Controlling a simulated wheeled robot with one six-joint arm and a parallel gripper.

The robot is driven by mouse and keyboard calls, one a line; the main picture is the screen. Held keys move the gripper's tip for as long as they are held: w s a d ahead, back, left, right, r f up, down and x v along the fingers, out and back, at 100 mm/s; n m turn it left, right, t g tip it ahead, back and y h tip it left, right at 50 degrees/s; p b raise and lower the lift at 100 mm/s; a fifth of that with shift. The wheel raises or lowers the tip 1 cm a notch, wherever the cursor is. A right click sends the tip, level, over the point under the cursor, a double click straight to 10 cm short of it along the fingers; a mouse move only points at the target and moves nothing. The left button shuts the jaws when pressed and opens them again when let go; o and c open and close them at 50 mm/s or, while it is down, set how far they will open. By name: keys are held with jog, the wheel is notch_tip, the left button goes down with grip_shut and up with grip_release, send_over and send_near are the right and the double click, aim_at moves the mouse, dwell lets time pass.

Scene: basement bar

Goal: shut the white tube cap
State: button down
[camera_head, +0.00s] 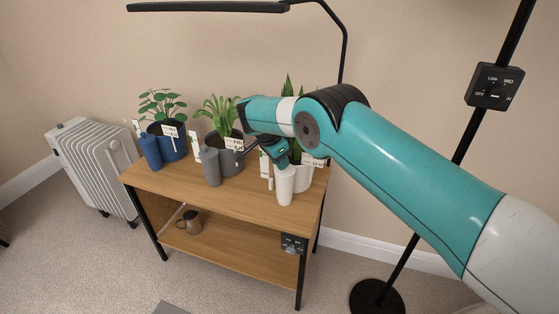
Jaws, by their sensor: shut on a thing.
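A white tube (286,187) stands upright at the front right of the wooden shelf's top. My gripper (280,163) reaches down from above onto the top end of this tube, where its cap is. It is shut there on the white tube cap. The cap itself is mostly hidden by the fingers, and I cannot tell how far it is closed.
A grey tube (210,167) and a blue tube (150,152) stand to the left on the shelf unit (240,197). Potted plants with labels stand behind, including a blue pot (172,147). A mug (190,222) sits on the lower shelf. A black lamp pole (462,150) rises at right.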

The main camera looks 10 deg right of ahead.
jog(key=shift+f, duration=0.1)
jog(key=c, duration=1)
grip_release()
jog(key=shift+p+v, duration=5)
jog(key=shift+v, duration=3.7)
